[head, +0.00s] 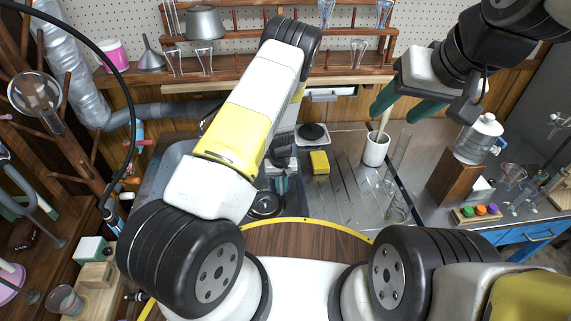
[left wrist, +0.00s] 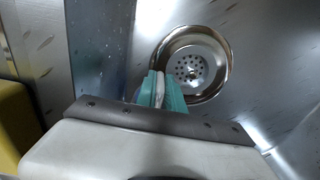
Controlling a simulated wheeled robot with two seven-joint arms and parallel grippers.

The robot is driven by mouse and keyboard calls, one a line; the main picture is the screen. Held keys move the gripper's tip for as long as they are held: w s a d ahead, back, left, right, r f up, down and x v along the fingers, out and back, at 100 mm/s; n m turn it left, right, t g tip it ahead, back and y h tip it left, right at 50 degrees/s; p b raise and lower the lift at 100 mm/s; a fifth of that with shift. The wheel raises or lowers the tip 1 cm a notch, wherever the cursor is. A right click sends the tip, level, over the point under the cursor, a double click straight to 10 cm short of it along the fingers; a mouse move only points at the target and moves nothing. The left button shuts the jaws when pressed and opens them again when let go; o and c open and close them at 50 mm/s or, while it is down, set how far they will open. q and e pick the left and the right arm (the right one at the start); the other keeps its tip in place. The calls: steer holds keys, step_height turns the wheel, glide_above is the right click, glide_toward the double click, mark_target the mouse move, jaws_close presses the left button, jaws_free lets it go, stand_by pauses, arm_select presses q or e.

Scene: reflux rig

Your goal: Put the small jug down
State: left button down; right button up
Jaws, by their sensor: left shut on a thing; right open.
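My left gripper (head: 281,184) reaches down over the metal sink, its teal fingers partly hidden by my arm. In the left wrist view the teal fingers (left wrist: 160,90) are shut on a thin pale strip (left wrist: 160,88), which looks like part of the small jug. The rest of the jug is hidden, and I cannot tell whether it touches the sink floor. The sink drain (left wrist: 190,68) shows just beyond the fingertips. My right gripper (head: 404,110) is open and empty, its dark green fingers apart above the counter, by a white cup (head: 375,150) with a stick in it.
A yellow sponge (head: 320,162) lies on the counter right of the sink. A wooden shelf (head: 345,72) with glassware runs along the back.

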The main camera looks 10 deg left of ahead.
arm_select(q)
steer(key=c, duration=1.5)
jaws_free()
steer(key=shift+o, duration=0.2)
steer(key=s+r+t+h, duration=0.1)
steer(key=s+r+h, duration=0.15)
steer(key=r, duration=1.65)
steer(key=s+r+t+h, duration=0.1)
steer(key=s+r, duration=0.3)
steer(key=r, duration=1.5)
steer(key=s+a+r+m+t, duration=0.1)
steer(key=s+a+r+t, duration=0.1)
steer(key=s+r, duration=0.4)
steer(key=s+a+r+m+t+y, duration=0.1)
steer(key=s+a+r+t, duration=0.1)
steer(key=s+r, duration=0.5)
steer(key=shift+s+a+m, duration=0.4)
steer(key=shift+s+a, duration=0.15)
steer(key=shift+s, duration=2.15)
